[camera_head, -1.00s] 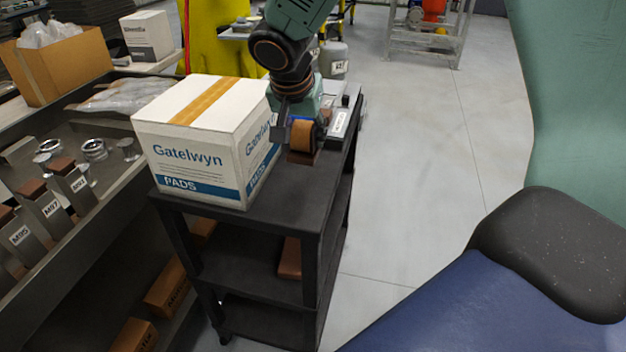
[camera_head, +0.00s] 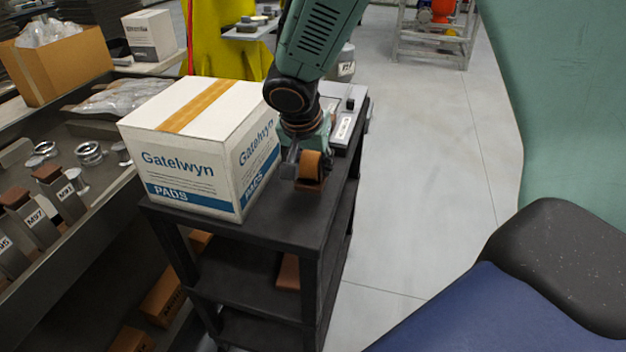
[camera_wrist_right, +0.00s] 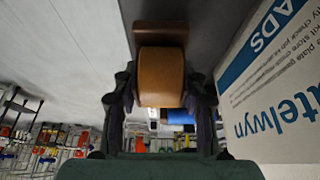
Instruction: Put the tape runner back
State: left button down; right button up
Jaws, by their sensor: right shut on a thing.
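The tape runner (camera_head: 311,164), an orange-brown roll, is at my right gripper (camera_head: 300,166) over the black cart top, to the right of the Gatelwyn carton. A reddish-brown block (camera_head: 312,186) shows at the roll's lower end. I cannot tell whether it is part of the runner or a separate piece. In the right wrist view the roll (camera_wrist_right: 161,77) sits between the fingers of my right gripper (camera_wrist_right: 160,95), which is shut on it, with the brown block (camera_wrist_right: 160,34) just beyond. I cannot tell whether the runner touches the cart top. My left gripper is not in view.
The white Gatelwyn pads carton (camera_head: 185,165) fills the left of the black cart (camera_head: 270,225), close to my gripper. A grey device (camera_head: 345,125) lies behind on the cart. A bench (camera_head: 85,225) with labelled blocks stands left. Floor (camera_head: 425,150) to the right is clear.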

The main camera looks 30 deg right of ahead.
aim_at(313, 177)
jog(key=shift+s+a+f+b, duration=0.15)
jog(key=shift+f+b, duration=0.05)
jog(key=shift+f, duration=0.3)
jog(key=shift+s+a+f+b, duration=0.1)
jog(key=shift+s+f+b, duration=0.05)
jog(key=shift+f, duration=0.3)
jog(key=shift+s+f, duration=0.15)
jog(key=shift+f, duration=0.2)
jog(key=shift+d+f, duration=0.15)
jog(key=shift+f, duration=0.1)
jog(key=shift+w+d+f, duration=0.15)
jog(key=shift+w+f, duration=0.05)
jog(key=shift+w, duration=0.2)
jog(key=o, duration=1.1)
jog(key=shift+s+a+r, duration=0.2)
jog(key=shift+s+r, duration=0.05)
jog(key=shift+s, duration=0.1)
jog(key=shift+w+d+f, duration=0.15)
jog(key=shift+w, duration=0.1)
jog(key=p+v, duration=0.3)
jog(key=v, duration=0.8)
jog(key=shift+p, duration=0.3)
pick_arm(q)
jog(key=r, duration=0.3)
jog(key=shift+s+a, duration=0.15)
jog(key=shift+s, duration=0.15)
pick_arm(e)
jog(key=shift+s+a+r, duration=0.2)
jog(key=shift+s+r, duration=0.1)
jog(key=shift+r, duration=0.25)
